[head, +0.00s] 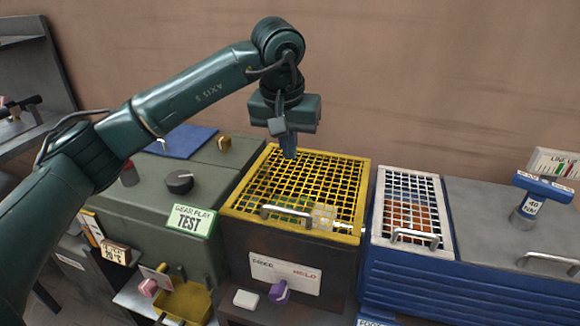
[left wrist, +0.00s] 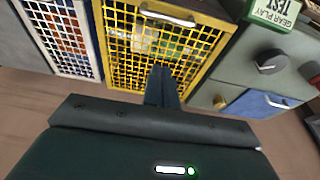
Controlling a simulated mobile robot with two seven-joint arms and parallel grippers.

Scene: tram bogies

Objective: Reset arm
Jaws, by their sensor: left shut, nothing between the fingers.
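My left arm comes in from the left and bends down from a raised elbow joint. My left gripper (head: 289,152) points downward over the back left part of the yellow mesh lid (head: 310,170). Its fingers are together with nothing between them. In the left wrist view, the shut fingers (left wrist: 162,88) show in front of the yellow mesh lid (left wrist: 200,60). I cannot tell whether the fingertips touch the mesh. My right gripper is in neither view.
The green gear play test box (head: 225,262) with a black knob (head: 179,182) stands left of the yellow cage. A white mesh lid (head: 408,190) and a blue-handled tool marked 40 Nm (head: 529,208) are to the right. A brown wall (head: 430,70) rises behind.

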